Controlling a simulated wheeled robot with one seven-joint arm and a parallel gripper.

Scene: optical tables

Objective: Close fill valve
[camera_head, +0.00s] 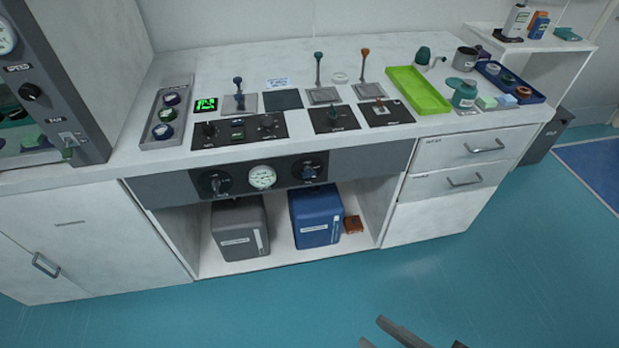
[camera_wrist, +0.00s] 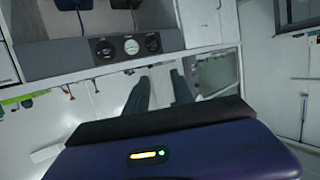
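Two dark valve knobs sit on the grey panel under the counter front: a left knob (camera_head: 216,183) and a right knob (camera_head: 310,171). A round white gauge (camera_head: 262,177) is between them. I cannot read which knob is the fill valve. In the wrist view the panel appears upside down, with two knobs (camera_wrist: 104,48) (camera_wrist: 153,43) beside the gauge (camera_wrist: 131,46). My gripper (camera_wrist: 160,77) has its two fingers spread with nothing between them. It is well apart from the panel. In the head view only parts of it show at the bottom edge.
A grey container (camera_head: 240,228) and a blue container (camera_head: 316,215) stand in the open bay below the panel. Levers, switch plates and a green tray (camera_head: 418,90) are on the counter. Drawers (camera_head: 460,182) with handles are right of the bay. The blue floor in front is clear.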

